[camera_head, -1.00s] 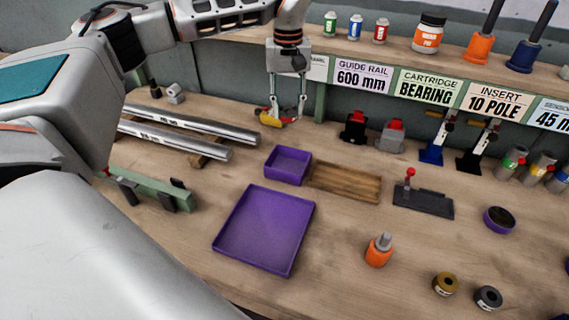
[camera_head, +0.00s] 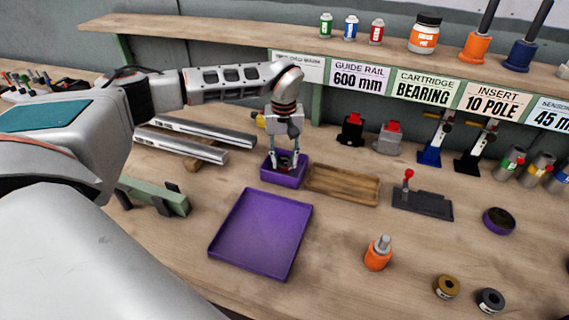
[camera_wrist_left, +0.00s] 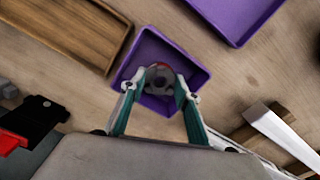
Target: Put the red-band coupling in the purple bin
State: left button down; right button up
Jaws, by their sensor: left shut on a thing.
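The small purple bin (camera_head: 282,182) stands on the bench behind a larger purple tray (camera_head: 262,236). My left gripper (camera_head: 285,162) points down at the bin's opening. In the left wrist view the gripper (camera_wrist_left: 157,88) is shut on a round grey coupling (camera_wrist_left: 160,76) with a bit of red on its upper edge. The coupling lies over the inside of the bin (camera_wrist_left: 150,46) in that view. I cannot tell whether it touches the bin floor. The fingers partly hide the coupling in the head view. My right gripper is not in view.
A wooden tray (camera_head: 343,184) sits right beside the bin. Silver rails (camera_head: 190,146) lie to the left, with a yellow piece (camera_head: 258,120) behind. A dark fixture with a red knob (camera_head: 422,203) stands further right. Bare bench lies between the large tray and the orange bottle (camera_head: 378,254).

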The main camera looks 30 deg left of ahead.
pick_arm(q)
jog(key=shift+f, duration=0.95)
jog(key=shift+f, duration=0.15)
jog(key=c, duration=1.5)
grip_release()
notch_tip(320, 180, up, 12)
jog(key=shift+p, duration=0.4)
